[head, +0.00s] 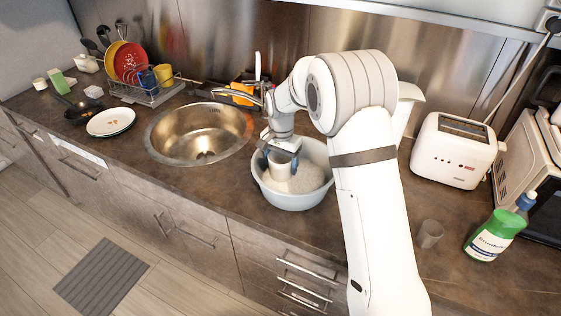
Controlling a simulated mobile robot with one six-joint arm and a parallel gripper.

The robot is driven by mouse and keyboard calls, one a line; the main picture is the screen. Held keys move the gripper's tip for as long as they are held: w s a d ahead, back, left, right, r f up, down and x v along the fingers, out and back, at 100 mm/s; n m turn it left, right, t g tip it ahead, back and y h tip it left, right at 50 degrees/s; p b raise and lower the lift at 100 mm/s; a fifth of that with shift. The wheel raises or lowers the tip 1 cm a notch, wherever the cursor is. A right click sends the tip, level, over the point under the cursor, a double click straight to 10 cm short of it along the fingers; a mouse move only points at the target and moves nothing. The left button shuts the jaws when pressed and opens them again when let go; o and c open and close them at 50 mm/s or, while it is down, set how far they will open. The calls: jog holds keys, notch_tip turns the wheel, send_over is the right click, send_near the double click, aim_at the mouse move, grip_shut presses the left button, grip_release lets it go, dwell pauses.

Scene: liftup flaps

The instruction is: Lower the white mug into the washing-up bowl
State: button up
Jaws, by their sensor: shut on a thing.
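The white mug (279,171) is in the left part of the washing-up bowl (291,202), below the bowl's rim line as seen from here. The bowl is round and pale grey-white, on the counter right of the sink, with whitish contents. My gripper (281,157) points down over the bowl, with its blue-tipped fingers closed on the mug. The mug looks about upright. I cannot tell whether its base touches the bowl's bottom. My arm hides part of the bowl's back right.
The round steel sink (200,133) is left of the bowl, with a plate (110,121) and dish rack (150,92) beyond. A toaster (456,149), small grey cup (429,234) and green bottle (495,235) stand right. The counter left of the plate holds small items.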

jog(key=o, duration=1.2)
jog(key=shift+o, duration=0.2)
